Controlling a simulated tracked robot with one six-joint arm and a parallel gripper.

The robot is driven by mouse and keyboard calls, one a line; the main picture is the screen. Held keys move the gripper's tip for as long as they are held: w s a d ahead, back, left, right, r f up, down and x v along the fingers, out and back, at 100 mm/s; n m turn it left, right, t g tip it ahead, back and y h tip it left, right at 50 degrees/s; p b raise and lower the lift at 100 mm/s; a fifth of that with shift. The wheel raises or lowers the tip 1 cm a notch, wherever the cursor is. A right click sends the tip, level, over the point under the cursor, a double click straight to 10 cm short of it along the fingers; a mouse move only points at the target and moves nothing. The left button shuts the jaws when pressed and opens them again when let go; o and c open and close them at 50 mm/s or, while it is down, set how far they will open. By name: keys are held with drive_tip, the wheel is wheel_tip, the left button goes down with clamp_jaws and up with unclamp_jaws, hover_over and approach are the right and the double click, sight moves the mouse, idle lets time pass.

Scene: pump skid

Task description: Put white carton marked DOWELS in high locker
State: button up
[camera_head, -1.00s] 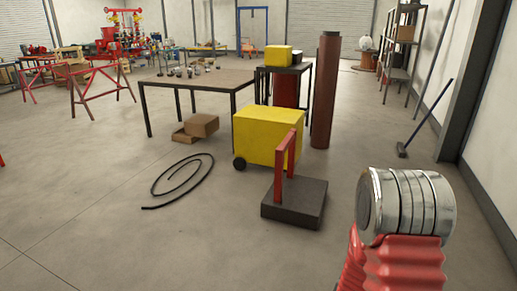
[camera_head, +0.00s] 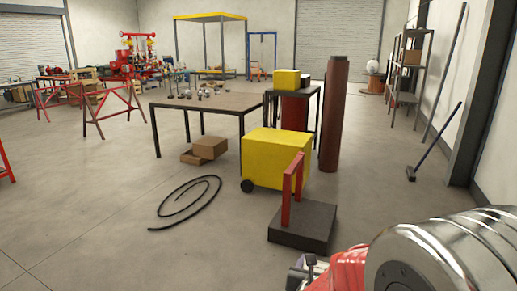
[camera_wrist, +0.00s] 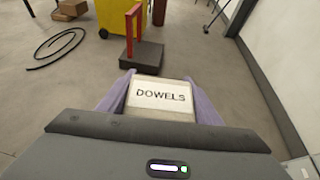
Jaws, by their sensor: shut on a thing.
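In the wrist view my gripper (camera_wrist: 158,103) is shut on the white carton (camera_wrist: 160,97), with one purple finger on each side of it. The black word DOWELS shows on the carton's face toward the camera. The carton is held above the floor; its underside is hidden. In the head view my arm fills the lower right corner, and neither the carton nor the fingers can be made out there. No high locker can be made out in either view.
A dark platform with a red handle (camera_head: 303,227) stands ahead, before a yellow wheeled box (camera_head: 275,160). A black hose (camera_head: 185,203) lies on the floor to the left. A brown column (camera_head: 334,115), a workbench (camera_head: 205,101) and wall shelves (camera_head: 408,62) stand farther back. A broom (camera_head: 435,143) leans at right.

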drive_tip(key=shift+a, duration=0.55)
drive_tip(key=d, duration=0.7)
drive_tip(key=shift+d, duration=0.15)
